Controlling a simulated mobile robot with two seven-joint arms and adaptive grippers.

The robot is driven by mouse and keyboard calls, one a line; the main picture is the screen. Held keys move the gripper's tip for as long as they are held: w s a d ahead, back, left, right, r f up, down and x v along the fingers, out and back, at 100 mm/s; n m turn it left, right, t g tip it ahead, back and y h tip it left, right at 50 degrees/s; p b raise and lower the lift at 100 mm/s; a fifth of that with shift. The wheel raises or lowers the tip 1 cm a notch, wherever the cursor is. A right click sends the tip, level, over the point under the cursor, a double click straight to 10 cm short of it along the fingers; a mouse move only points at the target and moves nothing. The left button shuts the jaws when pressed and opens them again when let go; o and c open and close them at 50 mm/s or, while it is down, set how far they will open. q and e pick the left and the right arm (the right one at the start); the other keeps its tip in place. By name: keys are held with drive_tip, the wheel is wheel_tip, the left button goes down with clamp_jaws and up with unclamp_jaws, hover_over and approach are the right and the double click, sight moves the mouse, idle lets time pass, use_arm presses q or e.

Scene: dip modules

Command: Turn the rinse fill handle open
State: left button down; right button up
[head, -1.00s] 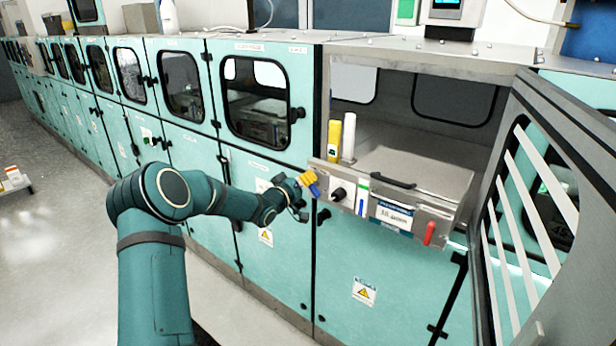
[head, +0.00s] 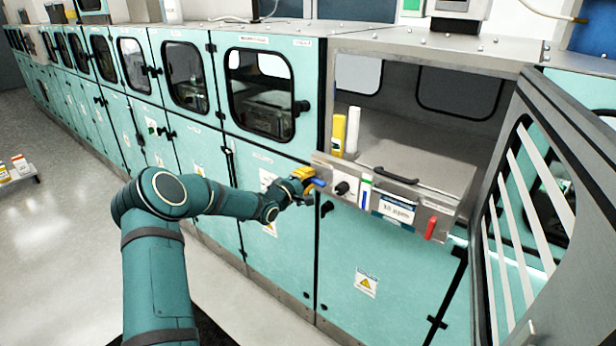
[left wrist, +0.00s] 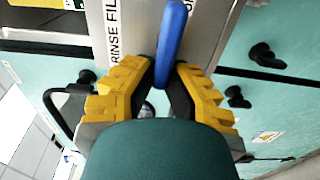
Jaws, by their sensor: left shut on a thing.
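The blue rinse fill handle (head: 319,183) sits at the left end of the grey front panel of the open module. In the left wrist view the handle (left wrist: 172,40) is a long blue lever beside a label reading "RINSE FIL". My left gripper (head: 305,181) has yellow fingers and is at the handle. In the left wrist view, its fingertips (left wrist: 168,78) are closed on either side of the handle's near end. In the head view the handle points right, close to level, partly hidden by the fingers. My right gripper is in neither view.
The panel also carries a black knob (head: 342,188), a display plate (head: 397,209) and a red handle (head: 431,228). The barred door (head: 530,210) hangs open at the right.

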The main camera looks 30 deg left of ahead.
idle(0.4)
use_arm(q)
drive_tip(key=c, duration=1)
unclamp_jaws()
drive_tip(key=s, duration=0.8)
drive_tip(key=s+a, duration=0.1)
drive_tip(key=s, duration=0.3)
